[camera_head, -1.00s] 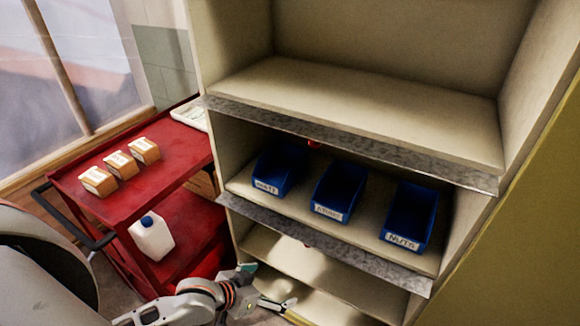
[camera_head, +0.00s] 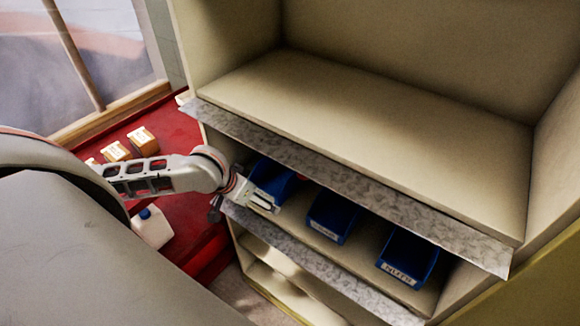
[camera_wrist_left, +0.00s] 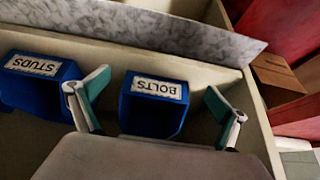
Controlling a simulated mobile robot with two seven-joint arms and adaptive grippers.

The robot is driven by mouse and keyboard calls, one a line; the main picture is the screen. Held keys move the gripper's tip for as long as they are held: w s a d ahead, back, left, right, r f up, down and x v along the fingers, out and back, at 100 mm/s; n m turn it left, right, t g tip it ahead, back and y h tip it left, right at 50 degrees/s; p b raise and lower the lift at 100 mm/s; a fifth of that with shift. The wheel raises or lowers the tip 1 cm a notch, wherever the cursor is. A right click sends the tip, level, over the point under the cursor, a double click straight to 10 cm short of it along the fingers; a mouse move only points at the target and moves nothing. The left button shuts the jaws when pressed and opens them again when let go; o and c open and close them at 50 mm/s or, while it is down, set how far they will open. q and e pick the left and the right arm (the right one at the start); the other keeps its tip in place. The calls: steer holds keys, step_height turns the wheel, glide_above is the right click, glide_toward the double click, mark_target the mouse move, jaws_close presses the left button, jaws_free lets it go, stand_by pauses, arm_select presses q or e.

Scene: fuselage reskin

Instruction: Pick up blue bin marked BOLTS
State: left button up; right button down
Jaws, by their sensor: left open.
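The blue bin marked BOLTS (camera_head: 272,178) stands at the left end of the middle shelf, partly covered by my left arm in the head view. Its front label (camera_wrist_left: 157,88) shows upside down in the left wrist view. My left gripper (camera_head: 262,203) is open at the front of this bin. In the left wrist view, its two green-padded fingers (camera_wrist_left: 156,84) show on either side of the bin, with a gap visible at the right finger. My right gripper is not in view.
The blue STUDS bin (camera_head: 331,216) stands beside the BOLTS bin, close to one finger. The NUTS bin (camera_head: 407,257) is farther right. A metal shelf edge (camera_head: 340,165) runs above the bins. A red cart (camera_head: 180,135) with small boxes stands at left.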

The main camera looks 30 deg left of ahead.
mark_target(284, 178)
arm_select(q)
steer(key=w, duration=0.7)
steer(key=shift+w+d+r, duration=0.1)
steer(key=shift+w+d, duration=0.1)
steer(key=shift+d, duration=0.15)
steer(key=w, duration=0.4)
steer(key=shift+w+d+f, duration=0.15)
steer(key=shift+f, duration=0.25)
steer(key=shift+w+f, duration=0.1)
steer(key=shift+f, duration=0.05)
steer(key=c, duration=1.1)
steer(key=shift+c, duration=0.3)
